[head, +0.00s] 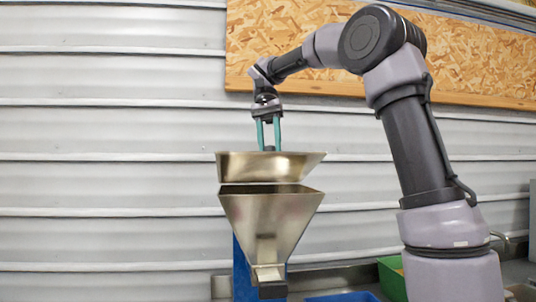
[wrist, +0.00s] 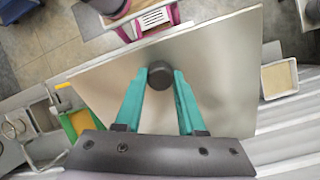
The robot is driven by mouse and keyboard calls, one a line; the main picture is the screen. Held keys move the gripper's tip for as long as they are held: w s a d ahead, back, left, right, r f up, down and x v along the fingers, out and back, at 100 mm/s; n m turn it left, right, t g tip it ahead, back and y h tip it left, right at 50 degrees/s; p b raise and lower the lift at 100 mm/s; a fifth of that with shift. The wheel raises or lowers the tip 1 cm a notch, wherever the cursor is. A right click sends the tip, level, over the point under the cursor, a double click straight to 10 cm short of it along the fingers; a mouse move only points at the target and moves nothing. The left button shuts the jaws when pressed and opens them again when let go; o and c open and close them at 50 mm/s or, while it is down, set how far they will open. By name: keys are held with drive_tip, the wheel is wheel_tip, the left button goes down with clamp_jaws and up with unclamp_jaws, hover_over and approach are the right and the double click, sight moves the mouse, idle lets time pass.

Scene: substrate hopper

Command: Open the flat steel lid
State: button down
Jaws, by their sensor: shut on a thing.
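The flat steel lid (head: 265,167) is raised and tilted above the steel hopper (head: 265,215), with its underside towards the head camera. A dark gap shows the hopper's mouth below it. My gripper (head: 269,147) reaches down from above, its teal fingers at the dark knob (head: 270,149) on the lid's upper side. In the wrist view, the fingers are shut on the round black knob (wrist: 160,75), and the lid's top face (wrist: 220,65) spreads behind them.
A blue post (head: 241,275) stands behind the hopper's chute (head: 268,272). A green bin (head: 391,278) and a blue tray (head: 345,297) are at the lower right. A corrugated wall (head: 110,130) rises behind. A beige-filled tray (wrist: 280,77) shows at the wrist view's right.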

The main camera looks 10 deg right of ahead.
drive_tip(key=shift+w+r, duration=0.2)
drive_tip(key=shift+r, duration=0.1)
drive_tip(key=c, duration=0.5)
unclamp_jaws()
drive_tip(key=shift+f, duration=0.1)
